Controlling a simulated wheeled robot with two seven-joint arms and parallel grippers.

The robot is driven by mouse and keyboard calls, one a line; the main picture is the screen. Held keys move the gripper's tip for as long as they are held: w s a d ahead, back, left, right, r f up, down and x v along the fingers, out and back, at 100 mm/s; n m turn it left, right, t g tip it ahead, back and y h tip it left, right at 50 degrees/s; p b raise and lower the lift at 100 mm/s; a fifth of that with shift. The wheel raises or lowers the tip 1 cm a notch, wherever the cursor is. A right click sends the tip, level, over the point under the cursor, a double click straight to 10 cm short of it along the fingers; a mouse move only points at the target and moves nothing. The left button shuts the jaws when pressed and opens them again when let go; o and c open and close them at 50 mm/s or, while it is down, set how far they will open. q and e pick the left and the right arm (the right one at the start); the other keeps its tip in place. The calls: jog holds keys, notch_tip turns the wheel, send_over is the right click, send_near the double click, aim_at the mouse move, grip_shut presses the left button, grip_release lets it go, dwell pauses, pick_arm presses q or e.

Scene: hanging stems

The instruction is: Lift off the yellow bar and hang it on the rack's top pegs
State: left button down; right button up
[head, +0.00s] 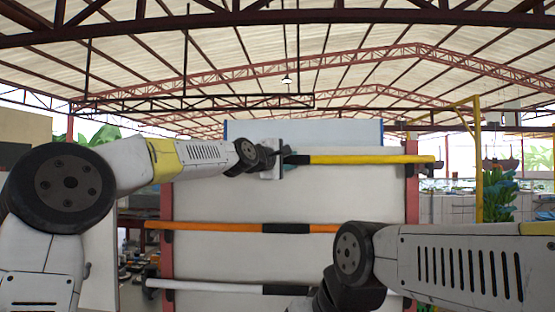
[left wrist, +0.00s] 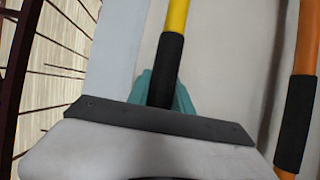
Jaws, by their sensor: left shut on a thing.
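The yellow bar (head: 360,160) lies nearly level across the upper part of the rack (head: 411,210) in the head view. My left gripper (head: 284,160) is shut on the bar's black middle sleeve (left wrist: 165,70); the teal fingers show on both sides of it in the left wrist view. The bar's left half is hidden behind my left arm. Its right end passes in front of the right red post, by a dark peg (head: 409,171); I cannot tell whether it touches. My right gripper (head: 301,304) is low, mostly hidden by its own arm and cut by the frame's edge.
An orange bar (head: 200,226) with a black sleeve hangs below the yellow one; it also shows in the left wrist view (left wrist: 308,40). A white bar (head: 215,287) hangs lower. My right arm covers their right parts. A pale panel (head: 290,195) stands behind.

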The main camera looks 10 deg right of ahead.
pick_arm(q)
jog(key=shift+w+a+f, duration=0.1)
jog(key=shift+w+f, duration=0.05)
jog(key=shift+f, duration=0.3)
jog(key=shift+w+a+f, duration=0.1)
jog(key=shift+f, duration=0.35)
jog(key=c, duration=1.1)
grip_release()
jog(key=shift+d, duration=0.1)
jog(key=shift+o, duration=0.2)
jog(key=shift+f, duration=0.2)
jog(key=r+v, duration=0.1)
jog(key=v, duration=0.7)
jog(key=shift+s+d, duration=0.2)
